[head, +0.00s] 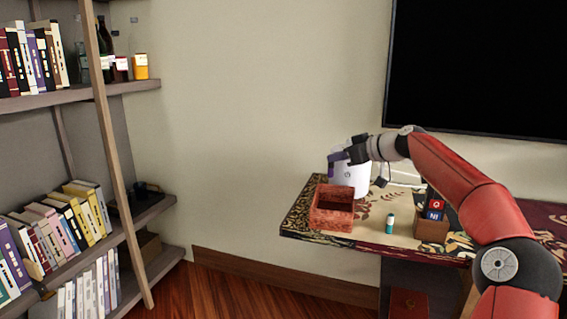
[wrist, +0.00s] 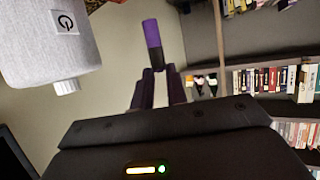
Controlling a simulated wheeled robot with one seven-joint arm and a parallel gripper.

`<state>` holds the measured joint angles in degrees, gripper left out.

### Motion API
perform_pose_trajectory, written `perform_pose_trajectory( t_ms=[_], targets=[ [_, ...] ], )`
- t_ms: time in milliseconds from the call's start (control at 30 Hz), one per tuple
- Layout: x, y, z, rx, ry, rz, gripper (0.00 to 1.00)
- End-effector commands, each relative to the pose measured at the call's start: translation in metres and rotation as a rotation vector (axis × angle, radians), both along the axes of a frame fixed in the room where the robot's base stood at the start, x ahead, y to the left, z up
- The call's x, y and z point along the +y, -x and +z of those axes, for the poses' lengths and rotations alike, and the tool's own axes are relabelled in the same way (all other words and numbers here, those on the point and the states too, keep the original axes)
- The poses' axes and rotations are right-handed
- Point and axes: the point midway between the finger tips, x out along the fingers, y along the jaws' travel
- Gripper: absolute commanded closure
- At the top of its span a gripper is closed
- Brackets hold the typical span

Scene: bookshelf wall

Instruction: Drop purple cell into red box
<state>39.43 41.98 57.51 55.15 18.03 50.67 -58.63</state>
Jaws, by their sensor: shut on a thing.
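The purple cell (wrist: 153,38), a purple and black cylinder, is held between the fingertips of my gripper (wrist: 157,75) in the wrist view. In the head view my gripper (head: 343,158) is shut on the purple cell (head: 332,168), which hangs above the rear part of the red box. The red box (head: 332,222) is an open-topped box at the left end of the table. Its inside looks dark and I cannot make out its contents.
A white rounded device (head: 350,180) stands right behind the red box, close to my gripper. A teal and white cell (head: 390,223) stands right of the box. A wooden holder (head: 431,230) carries red and blue blocks. A bookshelf (head: 70,98) is at left.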

Motion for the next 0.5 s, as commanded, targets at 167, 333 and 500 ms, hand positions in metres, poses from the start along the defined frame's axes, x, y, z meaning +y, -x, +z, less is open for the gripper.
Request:
perform_pose_trajectory(
  t_ms=[167, 333, 500],
  targets=[
    [-0.017, 0.003, 0.007, 0.001, -0.001, 0.006, 1.0],
    [-0.019, 0.004, -0.004, 0.003, -0.001, 0.006, 1.0],
    [-0.019, 0.004, -0.025, 0.003, 0.0, 0.006, 1.0]
  ],
)
